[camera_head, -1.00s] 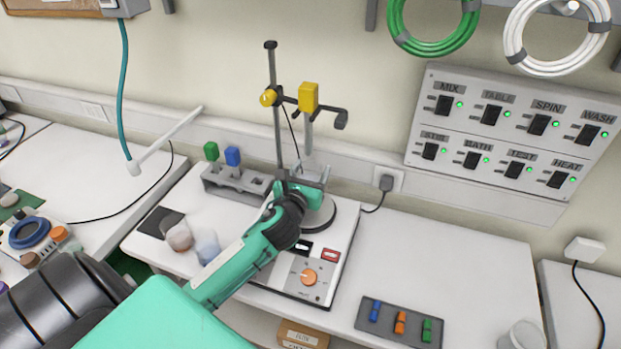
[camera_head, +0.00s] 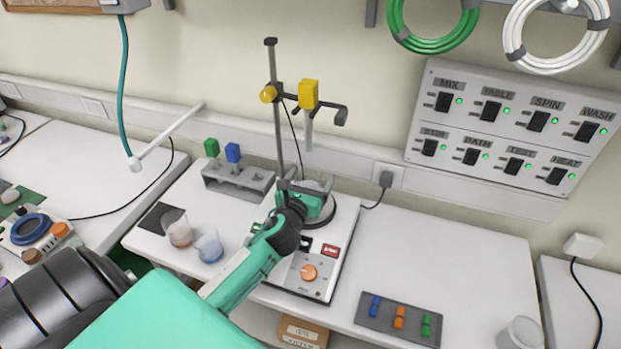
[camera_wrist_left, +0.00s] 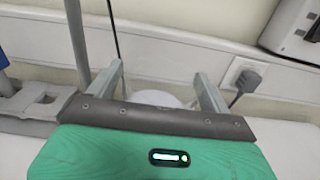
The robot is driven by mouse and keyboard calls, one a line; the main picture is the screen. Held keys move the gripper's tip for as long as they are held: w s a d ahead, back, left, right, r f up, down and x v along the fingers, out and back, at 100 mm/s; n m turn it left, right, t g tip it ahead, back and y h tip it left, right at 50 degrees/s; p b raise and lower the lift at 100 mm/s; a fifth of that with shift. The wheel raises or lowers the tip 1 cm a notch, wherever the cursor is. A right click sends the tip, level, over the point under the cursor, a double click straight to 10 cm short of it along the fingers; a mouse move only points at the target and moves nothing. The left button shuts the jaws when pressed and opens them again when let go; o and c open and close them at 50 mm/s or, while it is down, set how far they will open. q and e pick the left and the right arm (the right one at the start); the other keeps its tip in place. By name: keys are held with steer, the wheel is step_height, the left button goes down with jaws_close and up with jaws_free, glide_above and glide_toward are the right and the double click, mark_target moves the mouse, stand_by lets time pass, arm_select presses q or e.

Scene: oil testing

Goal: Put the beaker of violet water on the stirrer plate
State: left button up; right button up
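The stirrer (camera_head: 318,285) is a white box with an orange knob and a dark round plate (camera_head: 325,221) on top. My left gripper (camera_head: 308,180) is over this plate, with its fingers apart. A pale, round, glassy thing (camera_head: 314,186) shows between or just beyond the fingers, also in the left wrist view (camera_wrist_left: 157,98). It may be a beaker; my gripper hides most of it, and I see no violet in it. In the wrist view the left gripper (camera_wrist_left: 160,85) shows gaps beside the pale thing. My right gripper is out of view.
A beaker with pinkish contents (camera_head: 177,229) and one with bluish contents (camera_head: 208,246) stand left of the stirrer. A stand (camera_head: 275,110) with a yellow clamp rises behind the plate. A rack (camera_head: 235,182) is behind left.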

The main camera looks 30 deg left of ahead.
arm_select(q)
steer(key=shift+s+r, duration=0.1)
steer(key=shift+r, duration=0.05)
steer(key=b+v, duration=0.3)
steer(key=v, duration=0.7)
steer(key=shift+s+d, duration=0.15)
steer(key=shift+s, duration=0.15)
steer(key=shift+s+d, duration=0.1)
steer(key=shift+s, duration=0.45)
